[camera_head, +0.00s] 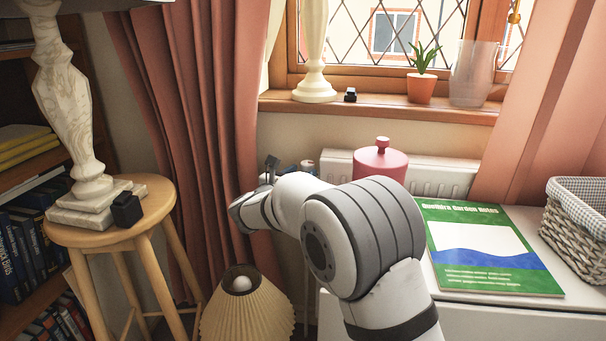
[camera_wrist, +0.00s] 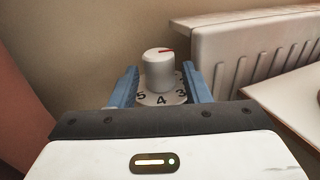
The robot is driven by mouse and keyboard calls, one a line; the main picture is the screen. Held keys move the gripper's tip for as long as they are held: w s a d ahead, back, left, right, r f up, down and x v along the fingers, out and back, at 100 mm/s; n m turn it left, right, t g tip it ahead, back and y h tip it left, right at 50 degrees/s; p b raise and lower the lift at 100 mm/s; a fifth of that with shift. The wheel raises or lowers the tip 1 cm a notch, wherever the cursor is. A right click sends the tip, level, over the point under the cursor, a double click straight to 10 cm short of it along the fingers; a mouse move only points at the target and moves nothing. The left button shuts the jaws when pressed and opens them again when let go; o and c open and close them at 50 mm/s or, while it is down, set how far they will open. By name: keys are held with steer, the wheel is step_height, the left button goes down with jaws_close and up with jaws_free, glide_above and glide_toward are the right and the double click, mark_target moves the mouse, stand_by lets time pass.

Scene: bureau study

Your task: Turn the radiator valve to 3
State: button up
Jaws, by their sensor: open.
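The radiator valve (camera_wrist: 159,72) is a white round knob with a red mark on its top, pointing to the right in the wrist view. Around its base is a pale dial (camera_wrist: 162,98) with the numbers 5, 4 and 3 showing on the near side; the rest of the dial is hidden. My gripper (camera_wrist: 160,75) is open, with one blue finger on each side of the knob and visible gaps between. In the head view my gripper (camera_head: 285,171) is beside the left end of the radiator (camera_head: 440,178), partly hidden by my arm.
A pleated lampshade (camera_head: 247,308) is below my arm. A curtain (camera_head: 205,110) and a stool (camera_head: 150,205) are to the left.

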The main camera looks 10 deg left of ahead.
steer(key=shift+b+x, duration=0.3)
steer(key=shift+x, duration=1)
steer(key=shift+c, duration=0.4)
